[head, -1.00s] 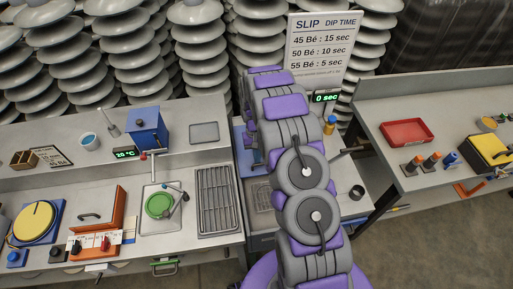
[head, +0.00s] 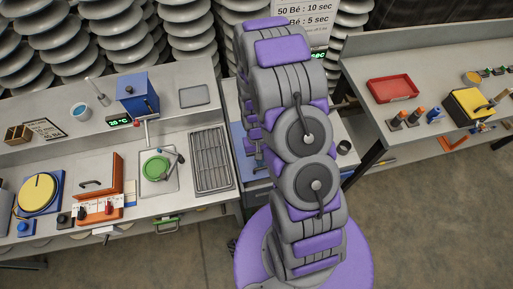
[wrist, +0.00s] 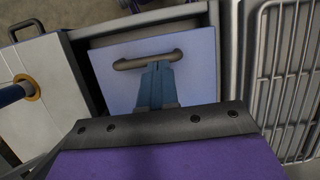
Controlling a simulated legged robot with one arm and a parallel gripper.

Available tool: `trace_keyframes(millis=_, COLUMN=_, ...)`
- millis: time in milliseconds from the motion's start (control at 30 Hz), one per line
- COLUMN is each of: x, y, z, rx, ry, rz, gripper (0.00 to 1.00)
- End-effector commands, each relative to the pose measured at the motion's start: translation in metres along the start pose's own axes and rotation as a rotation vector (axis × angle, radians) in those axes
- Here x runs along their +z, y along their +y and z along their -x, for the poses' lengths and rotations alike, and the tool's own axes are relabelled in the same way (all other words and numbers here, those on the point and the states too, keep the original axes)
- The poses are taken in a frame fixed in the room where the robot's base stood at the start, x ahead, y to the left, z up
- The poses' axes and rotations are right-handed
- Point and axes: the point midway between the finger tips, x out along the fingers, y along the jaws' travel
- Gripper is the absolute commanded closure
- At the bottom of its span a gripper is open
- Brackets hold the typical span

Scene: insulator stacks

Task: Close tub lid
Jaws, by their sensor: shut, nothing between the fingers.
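A pale blue lid (wrist: 112,72) with a dark bar handle (wrist: 132,63) shows in the wrist view. It lies in a grey-framed recess, with a dark gap along its left side. My gripper (wrist: 157,68) is shut and empty, its blue fingertips at the middle of the handle. I cannot tell whether they touch it. In the head view my arm hides the gripper and most of the tub area; a blue panel (head: 240,138) shows left of the arm.
A metal grille (head: 212,160) sits in the counter beside the tub area and fills the right of the wrist view (wrist: 290,75). A sink with a green disc (head: 156,167) is further left. A red tray (head: 392,89) is on the right table. Open floor lies in front.

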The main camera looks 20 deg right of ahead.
Motion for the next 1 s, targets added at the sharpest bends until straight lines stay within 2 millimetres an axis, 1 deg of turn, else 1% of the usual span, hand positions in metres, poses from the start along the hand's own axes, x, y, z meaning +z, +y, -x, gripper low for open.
trace_keyframes(millis=100, x=0.009, y=0.0, z=-0.004, rx=0.0, ry=-0.004, rz=0.001, gripper=1.0)
trace_keyframes(millis=233, x=0.014, y=0.0, z=-0.006, rx=0.0, ry=-0.004, rz=0.0, gripper=1.0)
trace_keyframes(millis=700, x=0.015, y=0.0, z=-0.007, rx=0.0, ry=-0.002, rz=0.0, gripper=1.0)
trace_keyframes(millis=867, x=0.011, y=-0.001, z=-0.004, rx=0.0, ry=0.0, rz=0.001, gripper=1.0)
trace_keyframes(millis=1000, x=-0.003, y=-0.002, z=0.005, rx=0.001, ry=0.004, rz=0.001, gripper=1.0)
